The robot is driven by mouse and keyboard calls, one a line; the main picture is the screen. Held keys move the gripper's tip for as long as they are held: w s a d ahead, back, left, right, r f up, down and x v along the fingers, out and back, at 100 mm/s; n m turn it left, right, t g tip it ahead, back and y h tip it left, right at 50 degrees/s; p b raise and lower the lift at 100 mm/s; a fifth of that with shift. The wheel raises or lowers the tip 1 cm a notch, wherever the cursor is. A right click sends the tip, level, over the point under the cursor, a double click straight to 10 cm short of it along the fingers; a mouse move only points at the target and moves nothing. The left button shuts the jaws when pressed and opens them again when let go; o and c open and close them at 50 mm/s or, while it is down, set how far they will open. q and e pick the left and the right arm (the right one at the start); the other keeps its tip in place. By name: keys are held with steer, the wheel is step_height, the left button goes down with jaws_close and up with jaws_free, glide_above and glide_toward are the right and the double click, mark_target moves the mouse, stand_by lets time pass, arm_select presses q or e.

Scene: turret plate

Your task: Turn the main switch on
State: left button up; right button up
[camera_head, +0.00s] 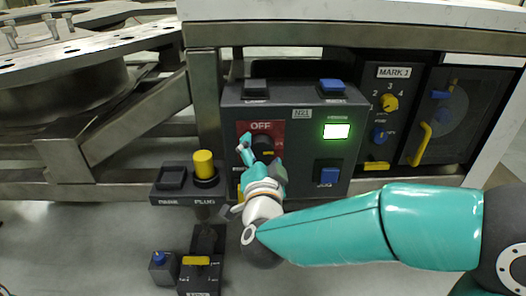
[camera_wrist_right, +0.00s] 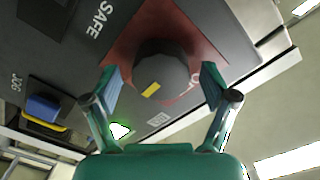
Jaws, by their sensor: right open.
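The main switch is a dark round knob (camera_head: 264,143) on a red plate marked OFF (camera_head: 277,128), on the dark control box. In the right wrist view the knob (camera_wrist_right: 160,75) shows close up, with a small yellow mark on its near side. My right gripper (camera_head: 261,161) is open, with its fingers reaching toward the knob. In the wrist view the two fingertips (camera_wrist_right: 159,87) stand on either side of the knob, with a visible gap on each side. The gripper hides the lower part of the switch plate in the head view. My left gripper is not in view.
The control box (camera_head: 303,98) also has a lit green lamp (camera_head: 336,131) and blue buttons (camera_head: 329,174). A yellow PLUG knob (camera_head: 204,164) stands at lower left. The MARK panel (camera_head: 391,104) with dials is at the right. Metal frame beams (camera_head: 206,95) run on the left.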

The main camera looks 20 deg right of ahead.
steer(key=v, duration=1.1)
steer(key=shift+s, duration=0.2)
steer(key=shift+d, duration=0.1)
